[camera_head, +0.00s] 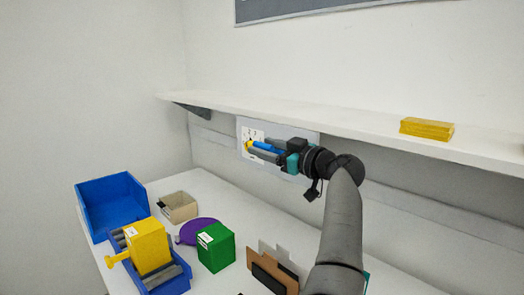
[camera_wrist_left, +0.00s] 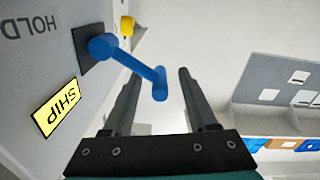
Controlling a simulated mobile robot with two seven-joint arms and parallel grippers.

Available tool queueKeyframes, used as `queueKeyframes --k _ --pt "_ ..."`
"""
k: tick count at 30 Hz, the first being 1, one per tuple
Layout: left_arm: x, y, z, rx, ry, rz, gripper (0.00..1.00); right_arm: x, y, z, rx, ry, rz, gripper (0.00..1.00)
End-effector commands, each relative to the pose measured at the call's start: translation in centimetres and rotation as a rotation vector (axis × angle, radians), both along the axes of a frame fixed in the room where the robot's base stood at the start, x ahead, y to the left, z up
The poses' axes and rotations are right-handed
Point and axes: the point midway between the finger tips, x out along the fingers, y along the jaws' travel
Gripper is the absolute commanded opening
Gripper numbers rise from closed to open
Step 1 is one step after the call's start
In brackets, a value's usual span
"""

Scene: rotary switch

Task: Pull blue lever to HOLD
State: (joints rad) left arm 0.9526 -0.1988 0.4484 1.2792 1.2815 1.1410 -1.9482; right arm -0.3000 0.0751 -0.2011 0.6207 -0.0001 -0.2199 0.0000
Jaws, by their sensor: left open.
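The blue lever (camera_wrist_left: 132,62) is on a light grey panel (camera_wrist_left: 40,60), its round hub on a dark square plate. Its bar runs down and right in the left wrist view, ending in a knob between my left fingers. The panel reads HOLD (camera_wrist_left: 30,25) at upper left and SHIP on a yellow label (camera_wrist_left: 58,106). My left gripper (camera_wrist_left: 163,74) is open, one finger on each side of the lever's end; I cannot tell if either touches. In the head view my left gripper (camera_head: 272,155) is at the wall panel beside the blue lever (camera_head: 264,147). My right gripper is out of view.
A yellow knob (camera_wrist_left: 127,25) is close beyond the lever. A shelf (camera_head: 340,120) runs just above the gripper, with a yellow block (camera_head: 427,128) on it. Below, the table holds a blue bin (camera_head: 110,203), a yellow box (camera_head: 148,245), and a green box (camera_head: 216,247).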

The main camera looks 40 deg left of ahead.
Motion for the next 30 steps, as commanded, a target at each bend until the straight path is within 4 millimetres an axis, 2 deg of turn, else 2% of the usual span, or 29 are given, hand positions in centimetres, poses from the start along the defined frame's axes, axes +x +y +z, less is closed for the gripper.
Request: queueKeyframes --k 6,22,30 --pt "0.00 0.01 0.07 0.001 0.000 0.000 0.58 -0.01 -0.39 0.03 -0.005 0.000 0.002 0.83" --pt "-0.05 0.03 -0.06 -0.001 0.001 0.002 0.00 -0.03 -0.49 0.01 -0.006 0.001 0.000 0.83" --pt "-0.08 0.06 -0.16 -0.002 0.003 0.004 0.00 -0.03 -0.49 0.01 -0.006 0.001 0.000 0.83"
